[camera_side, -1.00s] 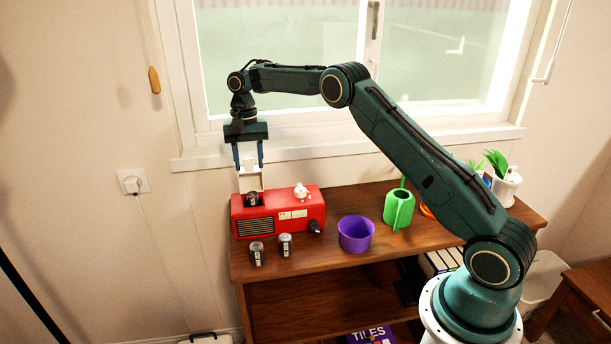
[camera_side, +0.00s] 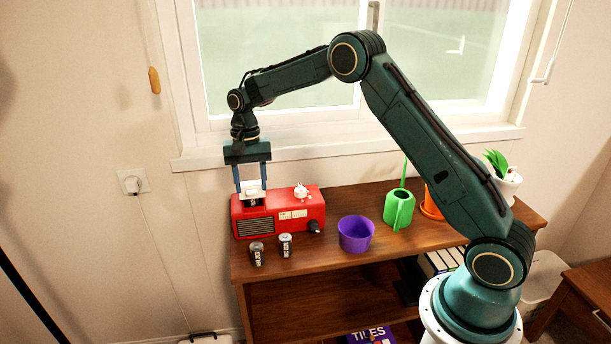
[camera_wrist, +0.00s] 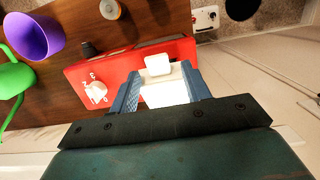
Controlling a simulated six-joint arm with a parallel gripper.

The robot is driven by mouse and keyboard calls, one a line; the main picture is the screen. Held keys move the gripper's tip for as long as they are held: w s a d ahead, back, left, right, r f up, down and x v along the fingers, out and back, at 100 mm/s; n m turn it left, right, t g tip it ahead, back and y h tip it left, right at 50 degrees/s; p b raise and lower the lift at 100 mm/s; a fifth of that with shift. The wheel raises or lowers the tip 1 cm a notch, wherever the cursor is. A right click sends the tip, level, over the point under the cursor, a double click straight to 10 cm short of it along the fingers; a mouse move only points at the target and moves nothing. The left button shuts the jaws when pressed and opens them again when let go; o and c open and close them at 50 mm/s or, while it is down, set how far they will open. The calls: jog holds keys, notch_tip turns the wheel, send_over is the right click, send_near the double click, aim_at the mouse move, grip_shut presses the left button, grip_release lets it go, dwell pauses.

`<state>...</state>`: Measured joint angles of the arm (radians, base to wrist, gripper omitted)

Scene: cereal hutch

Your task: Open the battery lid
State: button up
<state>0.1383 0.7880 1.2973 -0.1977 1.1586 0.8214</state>
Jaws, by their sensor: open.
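The red radio-like box (camera_side: 290,212) sits at the left end of the wooden cabinet top; it also shows in the wrist view (camera_wrist: 120,75). The white lid piece (camera_side: 251,187) is at the top left of the box, above a dark opening (camera_side: 254,199). My gripper (camera_side: 251,186) points down over it, open, with one blue finger on each side of the white piece. In the wrist view the white piece (camera_wrist: 165,90) lies between the fingers (camera_wrist: 163,92), with a small white tab beyond it. Whether the fingers touch it, I cannot tell.
Two dark batteries (camera_side: 257,254) (camera_side: 286,245) stand in front of the box. A white knob (camera_side: 301,191) is on the box top. A purple bowl (camera_side: 356,234) and a green watering can (camera_side: 398,209) stand to the right. The window sill (camera_side: 200,162) is behind.

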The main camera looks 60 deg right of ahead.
jog(key=shift+s+a+f+t+h, duration=0.55)
jog(key=shift+s+f+t+h, duration=0.05)
jog(key=shift+s+f, duration=0.1)
notch_tip(320, 180, up, 12)
jog(key=s+a+r+n+t, duration=0.1)
jog(key=s+r+n, duration=0.1)
jog(key=s+r, duration=0.3)
jog(key=s+a+r+n+t, duration=0.1)
jog(key=s+r, duration=0.3)
jog(key=s, duration=0.5)
jog(key=shift+s+a+r+n, duration=0.2)
jog(key=shift+s+r+n, duration=0.15)
jog(key=shift+n, duration=0.05)
dwell(0.4)
dwell(0.3)
